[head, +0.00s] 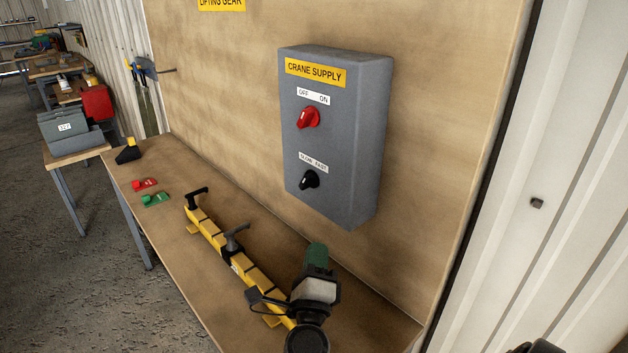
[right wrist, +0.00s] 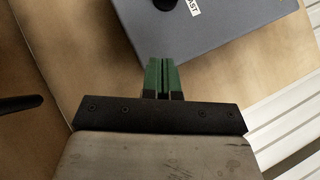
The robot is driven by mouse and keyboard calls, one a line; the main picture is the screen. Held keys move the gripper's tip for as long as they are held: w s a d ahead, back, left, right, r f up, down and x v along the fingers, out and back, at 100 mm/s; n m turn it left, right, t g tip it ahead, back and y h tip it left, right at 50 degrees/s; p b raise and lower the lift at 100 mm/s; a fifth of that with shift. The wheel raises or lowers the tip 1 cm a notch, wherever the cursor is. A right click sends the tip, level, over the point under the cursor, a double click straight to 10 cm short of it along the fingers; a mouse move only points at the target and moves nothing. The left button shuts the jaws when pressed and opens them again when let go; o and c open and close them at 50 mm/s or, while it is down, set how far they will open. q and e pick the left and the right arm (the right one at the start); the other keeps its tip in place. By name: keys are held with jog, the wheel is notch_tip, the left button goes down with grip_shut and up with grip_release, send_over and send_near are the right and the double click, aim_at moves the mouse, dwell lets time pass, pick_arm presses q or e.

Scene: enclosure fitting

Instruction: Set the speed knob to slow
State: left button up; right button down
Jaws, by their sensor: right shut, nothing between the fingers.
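The grey control box (head: 335,135), labelled CRANE SUPPLY, is fixed to the upright wooden board. The black speed knob (head: 310,180) is low on its front, under a SLOW FAST label (head: 313,162). A pale mark shows on the knob's left side; I cannot tell its exact setting. The knob's edge also shows at the top of the right wrist view (right wrist: 186,3). My right gripper (head: 317,247), with green fingers, is shut and empty. It is below the box in the head view, apart from the knob. My left gripper is not in view.
A red knob (head: 308,117) sits above, under an OFF ON label. A yellow bar (head: 211,231) with black handles lies on the bench (head: 180,213). Red (head: 144,184) and green (head: 155,199) small items lie at its left. The board in front of the box is clear.

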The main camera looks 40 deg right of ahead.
jog(key=s, duration=0.1)
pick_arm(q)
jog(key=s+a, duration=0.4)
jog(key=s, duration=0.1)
pick_arm(e)
jog(key=p, duration=0.5)
send_near(310, 182)
jog(key=x, duration=0.6)
jog(key=shift+s+d+f, duration=0.15)
jog(key=shift+d, duration=0.3)
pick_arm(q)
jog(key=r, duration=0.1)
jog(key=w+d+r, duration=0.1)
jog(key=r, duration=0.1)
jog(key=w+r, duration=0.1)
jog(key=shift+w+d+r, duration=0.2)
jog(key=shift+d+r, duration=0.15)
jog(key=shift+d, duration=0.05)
pick_arm(e)
jog(key=shift+w+a, duration=0.1)
jog(key=shift+w, duration=0.3)
